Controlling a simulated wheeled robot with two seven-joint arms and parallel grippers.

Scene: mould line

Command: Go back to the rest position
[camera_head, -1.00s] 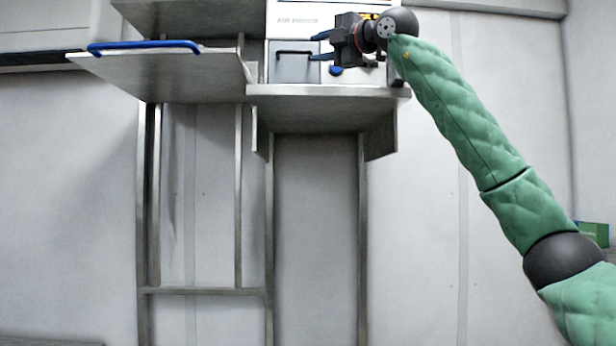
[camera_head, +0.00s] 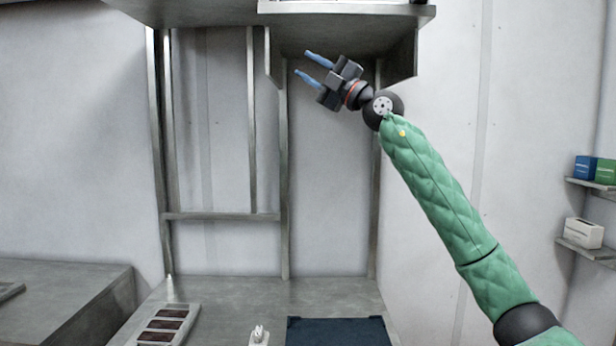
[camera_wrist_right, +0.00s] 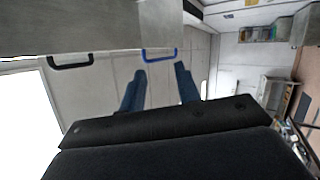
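My right gripper (camera_head: 306,65) is in the head view at upper middle, at the end of my green-sleeved arm. Its two blue fingers are spread apart with nothing between them, pointing up and left, in front of the grey shelf's underside. In the right wrist view the two blue fingers (camera_wrist_right: 158,85) are apart and empty. My left gripper is not in either view.
A metal shelf (camera_head: 345,14) is above the gripper. Below are a steel bench (camera_head: 250,292), a tray with dark compartments (camera_head: 168,325) and a dark blue mat (camera_head: 338,332). Boxes (camera_head: 583,233) stand on wall shelves at right. A blue handle (camera_wrist_right: 160,58) shows in the wrist view.

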